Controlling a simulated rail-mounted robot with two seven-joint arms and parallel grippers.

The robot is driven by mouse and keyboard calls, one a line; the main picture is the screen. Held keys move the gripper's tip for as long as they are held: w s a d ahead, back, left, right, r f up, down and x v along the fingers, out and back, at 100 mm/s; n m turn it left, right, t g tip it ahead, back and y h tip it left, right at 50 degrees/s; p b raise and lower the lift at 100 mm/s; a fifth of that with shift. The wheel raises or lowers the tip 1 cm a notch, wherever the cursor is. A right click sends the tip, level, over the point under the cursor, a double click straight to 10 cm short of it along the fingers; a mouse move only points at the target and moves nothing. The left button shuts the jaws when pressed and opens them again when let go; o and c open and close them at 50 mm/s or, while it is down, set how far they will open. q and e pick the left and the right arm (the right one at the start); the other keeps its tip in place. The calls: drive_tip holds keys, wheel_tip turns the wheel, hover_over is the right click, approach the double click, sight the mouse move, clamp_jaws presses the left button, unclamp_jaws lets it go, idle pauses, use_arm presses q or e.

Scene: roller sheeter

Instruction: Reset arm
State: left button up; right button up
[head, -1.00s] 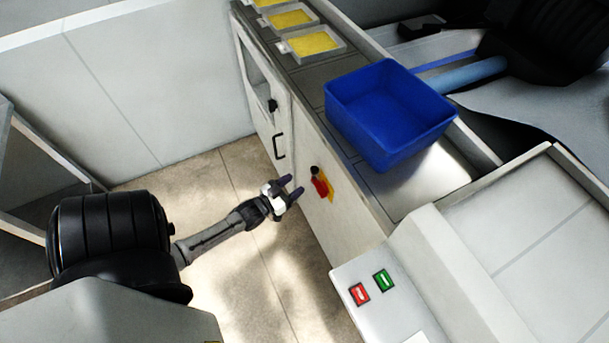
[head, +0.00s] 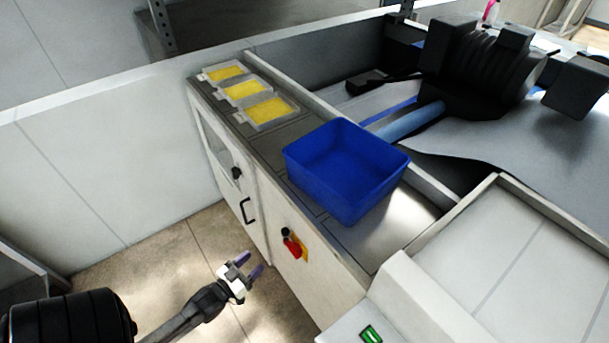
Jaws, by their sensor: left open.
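My left gripper (head: 252,269) is open and empty, its two purple fingers apart. It hangs over the tiled floor, in front of the white machine cabinet (head: 262,215). It looks apart from the red switch (head: 292,247) on the cabinet's side, which is up and to the right of it in the picture. The left arm reaches in from the lower left. My right gripper is not in the head view.
A blue bin (head: 345,171) sits on the cabinet's top. Several yellow-filled trays (head: 246,91) line its far end. A black handle (head: 246,211) sticks out from the cabinet door. A green button (head: 370,334) shows at the bottom edge. Floor (head: 155,262) left of the gripper is clear.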

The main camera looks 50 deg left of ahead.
use_arm(q)
drive_tip(key=s+d+f+m+g+h, duration=0.1)
drive_tip(key=s+d+f+g, duration=0.25)
drive_tip(key=f+g, duration=0.65)
drive_tip(key=s+d+r+m+g+h, duration=0.3)
drive_tip(key=d+r+m+g, duration=0.1)
drive_tip(key=d+r, duration=1.4)
wheel_tip(320, 180, up, 33)
drive_tip(key=d+p, duration=0.1)
drive_tip(key=p, duration=3.3)
drive_tip(key=shift+w+d+r+p, duration=0.15)
drive_tip(key=shift+r+p, duration=0.05)
drive_tip(key=shift+p, duration=0.15)
